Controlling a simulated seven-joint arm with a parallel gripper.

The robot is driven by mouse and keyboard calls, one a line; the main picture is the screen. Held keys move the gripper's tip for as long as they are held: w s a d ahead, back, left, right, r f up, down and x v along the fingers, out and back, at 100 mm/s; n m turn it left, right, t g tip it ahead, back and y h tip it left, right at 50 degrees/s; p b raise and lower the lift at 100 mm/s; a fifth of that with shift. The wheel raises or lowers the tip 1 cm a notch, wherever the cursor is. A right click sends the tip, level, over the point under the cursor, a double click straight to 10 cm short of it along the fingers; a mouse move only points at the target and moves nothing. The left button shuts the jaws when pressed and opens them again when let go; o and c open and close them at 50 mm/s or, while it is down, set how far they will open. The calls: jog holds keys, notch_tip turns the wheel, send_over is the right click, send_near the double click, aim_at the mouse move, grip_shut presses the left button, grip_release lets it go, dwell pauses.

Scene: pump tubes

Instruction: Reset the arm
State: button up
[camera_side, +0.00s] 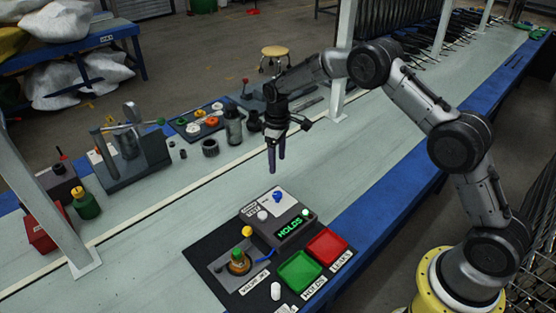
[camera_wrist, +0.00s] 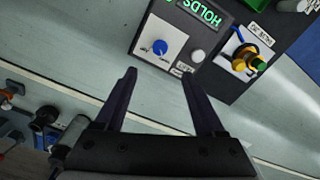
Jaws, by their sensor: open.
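My gripper (camera_side: 277,160) hangs above the bench, behind the grey test box, with its fingers pointing down. It is open and empty; the wrist view shows its two fingers (camera_wrist: 158,92) apart with only bench between them. The grey test box (camera_side: 291,230) has a blue knob (camera_side: 278,197), a white button and a green lit display reading HOLDS (camera_side: 290,226). The same box shows at the top of the wrist view (camera_wrist: 185,20). A valve with a green and yellow top (camera_side: 238,260) sits on a plate left of the box.
A green tray (camera_side: 300,272) and a red tray (camera_side: 327,246) lie at the front of the dark mat (camera_side: 200,254). A small white cylinder (camera_side: 276,291) stands by the green tray. Tools and fittings line the back, including a dark cylinder (camera_side: 234,130). A post (camera_side: 345,60) rises behind my arm.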

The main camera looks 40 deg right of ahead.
jog(key=s+r+t, duration=0.2)
jog(key=s+r, duration=0.1)
jog(key=r, duration=0.9)
jog(key=s+r+t, duration=0.2)
jog(key=s+r, duration=0.1)
jog(key=r, duration=0.9)
jog(key=s+r+m+t, duration=0.1)
jog(key=s+r, duration=0.3)
jog(key=s, duration=0.2)
jog(key=s+r+t, duration=0.1)
jog(key=s+r, duration=0.3)
jog(key=s, duration=0.3)
jog(key=s+f+m, duration=0.1)
jog(key=s+f, duration=0.2)
jog(key=s, duration=0.3)
jog(key=s+f+m, duration=0.1)
jog(key=s+f, duration=0.1)
jog(key=s, duration=0.5)
jog(key=s+a+f+m, duration=0.1)
jog(key=s+f, duration=0.2)
jog(key=s, duration=0.3)
jog(key=shift+s+f, duration=0.35)
